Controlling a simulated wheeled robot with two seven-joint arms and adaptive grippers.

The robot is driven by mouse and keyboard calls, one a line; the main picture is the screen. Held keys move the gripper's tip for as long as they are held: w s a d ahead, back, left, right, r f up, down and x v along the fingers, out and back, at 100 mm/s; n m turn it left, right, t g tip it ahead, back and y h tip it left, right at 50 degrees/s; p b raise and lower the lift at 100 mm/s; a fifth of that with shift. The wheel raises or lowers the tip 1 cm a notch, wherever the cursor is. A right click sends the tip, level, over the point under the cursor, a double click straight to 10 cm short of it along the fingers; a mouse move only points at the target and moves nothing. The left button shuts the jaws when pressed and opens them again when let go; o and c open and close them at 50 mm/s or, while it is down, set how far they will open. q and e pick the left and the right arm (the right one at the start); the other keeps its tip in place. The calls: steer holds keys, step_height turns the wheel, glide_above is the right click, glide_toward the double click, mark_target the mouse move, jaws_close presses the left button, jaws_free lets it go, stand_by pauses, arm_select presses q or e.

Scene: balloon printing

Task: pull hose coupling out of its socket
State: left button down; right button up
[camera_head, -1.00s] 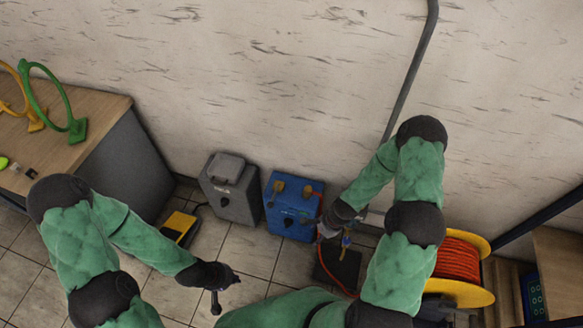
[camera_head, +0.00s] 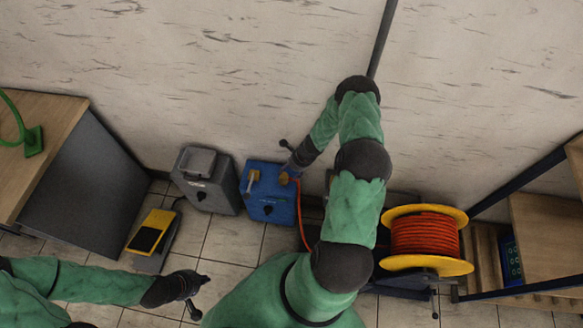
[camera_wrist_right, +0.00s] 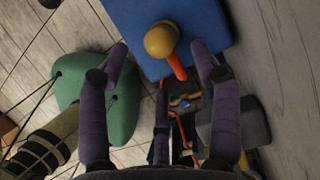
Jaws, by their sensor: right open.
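The blue box (camera_head: 270,192) stands on the floor by the wall, with two brass fittings on its top. The right fitting is the hose coupling (camera_head: 284,178), with the red hose (camera_head: 301,215) running down from beside it. My right gripper (camera_head: 288,158) is over this end of the box. In the wrist view the brass coupling (camera_wrist_right: 160,40) and a short orange-red hose end (camera_wrist_right: 176,68) lie ahead, between the spread purple fingers, which do not touch it. The socket under the coupling is hidden. My left gripper (camera_head: 198,295) hangs empty, fingers apart, at the lower left.
A grey box (camera_head: 205,182) stands close left of the blue box, with a yellow pedal (camera_head: 150,232) further left. A yellow reel (camera_head: 425,240) of red hose stands at right. A wooden table (camera_head: 35,130) is at far left. The wall is close behind the boxes.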

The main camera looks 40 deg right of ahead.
mark_target(284, 175)
steer(key=b+x, duration=0.2)
steer(key=x, duration=0.4)
steer(key=shift+w+a+f, duration=0.1)
steer(key=shift+w+f, duration=0.05)
steer(key=shift+f, duration=0.15)
jaws_close()
steer(key=shift+r, duration=0.25)
steer(key=shift+r+p, duration=0.35)
steer(key=shift+p, duration=0.05)
steer(key=shift+r+p, duration=1.95)
steer(key=shift+r, duration=0.45)
